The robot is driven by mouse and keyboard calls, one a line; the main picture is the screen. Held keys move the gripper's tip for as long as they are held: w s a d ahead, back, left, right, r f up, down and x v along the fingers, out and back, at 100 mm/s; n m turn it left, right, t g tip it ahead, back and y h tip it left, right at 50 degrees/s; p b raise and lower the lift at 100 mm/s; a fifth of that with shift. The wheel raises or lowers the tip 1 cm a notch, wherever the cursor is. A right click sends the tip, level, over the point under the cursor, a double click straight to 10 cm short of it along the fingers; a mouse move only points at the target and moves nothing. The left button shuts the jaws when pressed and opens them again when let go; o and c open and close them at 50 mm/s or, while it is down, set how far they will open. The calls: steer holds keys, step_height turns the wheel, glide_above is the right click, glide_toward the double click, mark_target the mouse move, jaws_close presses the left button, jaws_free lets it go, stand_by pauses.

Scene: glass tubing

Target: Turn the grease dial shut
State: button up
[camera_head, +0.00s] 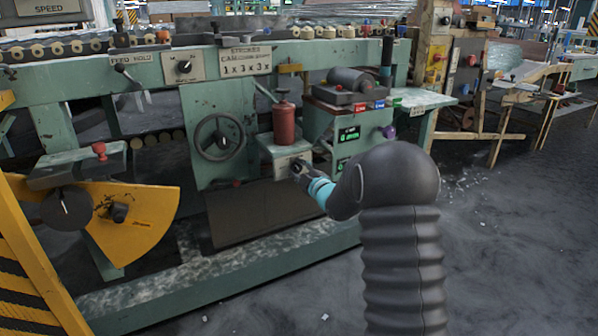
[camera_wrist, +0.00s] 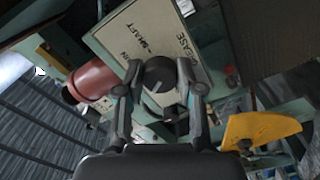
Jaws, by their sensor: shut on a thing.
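The grease dial (camera_wrist: 158,82) is a dark round knob on a pale plate (camera_wrist: 130,38). The plate's lettering reads "GREASE" and "SHAFT" in the wrist view. My gripper (camera_wrist: 160,92) has its two fingers on either side of the dial, shut on it. In the head view my gripper (camera_head: 301,172) reaches the small box below the red cylinder (camera_head: 284,122), and the dial is mostly hidden behind the fingers. The red cylinder also shows at the left in the wrist view (camera_wrist: 92,80). The dial's exact setting cannot be read.
A handwheel (camera_head: 218,137) stands left of the dial. A green control box (camera_head: 348,132) with a purple knob (camera_head: 389,131) is to the right. A yellow fan-shaped plate (camera_head: 140,220) juts out at the lower left. The floor at the right (camera_head: 510,240) is open.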

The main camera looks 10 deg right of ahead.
steer(key=n, duration=0.6)
steer(key=shift+r+n, duration=0.1)
steer(key=shift+n, duration=0.2)
steer(key=n, duration=0.5)
steer(key=shift+a, duration=0.1)
stand_by(0.3)
steer(key=o, duration=1.2)
steer(key=shift+c, duration=0.2)
steer(key=shift+s+d, duration=0.25)
steer(key=shift+s, duration=0.1)
steer(key=v, duration=1.1)
